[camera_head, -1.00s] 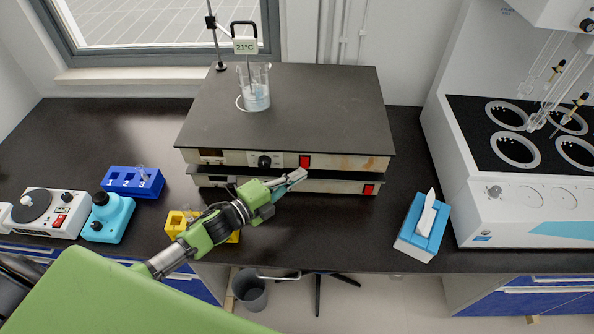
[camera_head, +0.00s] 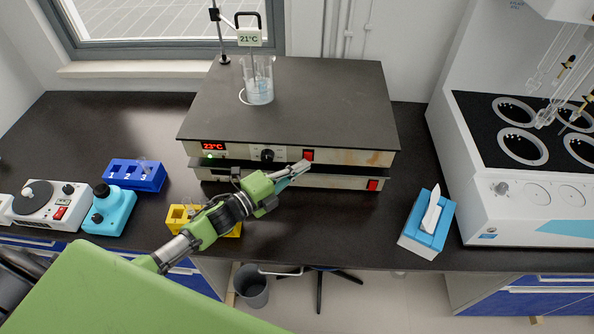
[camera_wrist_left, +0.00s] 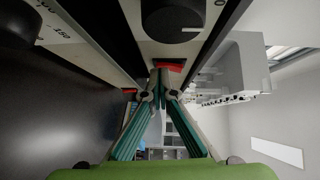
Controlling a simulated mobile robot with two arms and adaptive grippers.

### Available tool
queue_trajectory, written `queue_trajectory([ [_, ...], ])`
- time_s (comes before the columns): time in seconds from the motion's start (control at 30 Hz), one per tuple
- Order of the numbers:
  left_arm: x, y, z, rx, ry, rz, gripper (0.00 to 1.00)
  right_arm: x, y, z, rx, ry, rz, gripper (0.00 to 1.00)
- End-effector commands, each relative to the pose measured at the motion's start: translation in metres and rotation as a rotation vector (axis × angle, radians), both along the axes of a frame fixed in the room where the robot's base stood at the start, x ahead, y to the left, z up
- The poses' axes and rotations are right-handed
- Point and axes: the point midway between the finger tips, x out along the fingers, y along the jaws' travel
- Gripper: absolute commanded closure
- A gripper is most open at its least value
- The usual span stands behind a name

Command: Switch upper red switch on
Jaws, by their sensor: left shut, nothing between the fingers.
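Two hot plates are stacked on the dark bench. The upper hot plate (camera_head: 290,105) has a red switch (camera_head: 308,155) on its front, a black knob (camera_head: 267,155) and a lit red display (camera_head: 213,146) reading 23°C. The lower unit has its own red switch (camera_head: 373,185) to the right. My left gripper (camera_head: 304,165) is shut and empty, its tips at or just below the upper red switch. In the left wrist view the shut fingertips (camera_wrist_left: 160,72) partly cover the upper red switch (camera_wrist_left: 172,66), below the knob (camera_wrist_left: 172,18). Whether they touch it is unclear. My right gripper is not in view.
A beaker (camera_head: 258,82) with liquid and a 21°C thermometer stands on the upper plate. A yellow rack (camera_head: 190,220) sits under my left arm. A blue tissue box (camera_head: 427,225) is at right. Bench space between is clear.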

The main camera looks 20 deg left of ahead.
Motion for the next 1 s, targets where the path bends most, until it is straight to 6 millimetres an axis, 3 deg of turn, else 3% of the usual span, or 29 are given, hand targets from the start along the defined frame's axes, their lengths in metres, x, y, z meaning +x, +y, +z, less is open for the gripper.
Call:
queue_trajectory([
  [0.17, -0.011, 0.007, 0.0, 0.001, 0.001, 0.002, 1.0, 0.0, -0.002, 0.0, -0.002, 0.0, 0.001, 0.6],
  [0.7, -0.093, 0.052, 0.004, 0.001, 0.002, 0.001, 1.0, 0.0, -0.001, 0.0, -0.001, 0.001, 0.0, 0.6],
  [1.0, -0.105, 0.059, 0.006, 0.001, 0.0, 0.0, 1.0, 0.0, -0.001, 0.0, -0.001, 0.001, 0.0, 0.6],
])
